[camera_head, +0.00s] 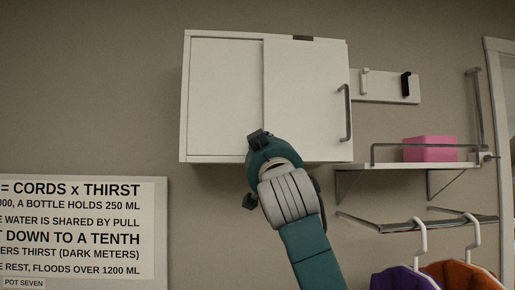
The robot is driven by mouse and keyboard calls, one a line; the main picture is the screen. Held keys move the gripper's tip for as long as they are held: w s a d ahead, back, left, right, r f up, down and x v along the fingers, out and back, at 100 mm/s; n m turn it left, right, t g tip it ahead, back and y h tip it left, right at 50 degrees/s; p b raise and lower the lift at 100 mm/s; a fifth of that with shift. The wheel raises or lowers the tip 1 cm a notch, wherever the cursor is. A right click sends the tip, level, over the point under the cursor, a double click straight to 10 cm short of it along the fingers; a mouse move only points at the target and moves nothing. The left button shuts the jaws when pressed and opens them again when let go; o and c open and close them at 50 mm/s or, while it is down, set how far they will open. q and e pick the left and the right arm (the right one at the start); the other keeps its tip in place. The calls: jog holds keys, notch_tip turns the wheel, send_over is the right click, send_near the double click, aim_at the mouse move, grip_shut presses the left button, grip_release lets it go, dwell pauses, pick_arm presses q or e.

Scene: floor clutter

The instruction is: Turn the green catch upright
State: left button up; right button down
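I cannot make out a green catch; the only green in view is the teal of my own arm. A white wall cabinet (220,100) with two door panels hangs in the upper middle. Its right panel has a grey bar handle (347,113) at the right edge. An arm of mine, which I take to be the right, rises from the bottom and leans left. Its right gripper (259,140) is at the cabinet's lower edge, near the seam between panels. The wrist hides most of the fingers and that part of the edge. My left gripper is not in view.
To the right are a hook rail (386,87) with a white and a black hook, a wall shelf (405,167) holding a pink box (430,149), and hanging garments (462,273). A text sign (80,228) is at lower left. The wall between sign and arm is clear.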

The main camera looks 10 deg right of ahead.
jog(key=shift+d+m, duration=0.1)
jog(key=shift+m, duration=0.2)
jog(key=c, duration=1.6)
grip_release()
jog(key=v, duration=1.2)
jog(key=shift+f, duration=0.15)
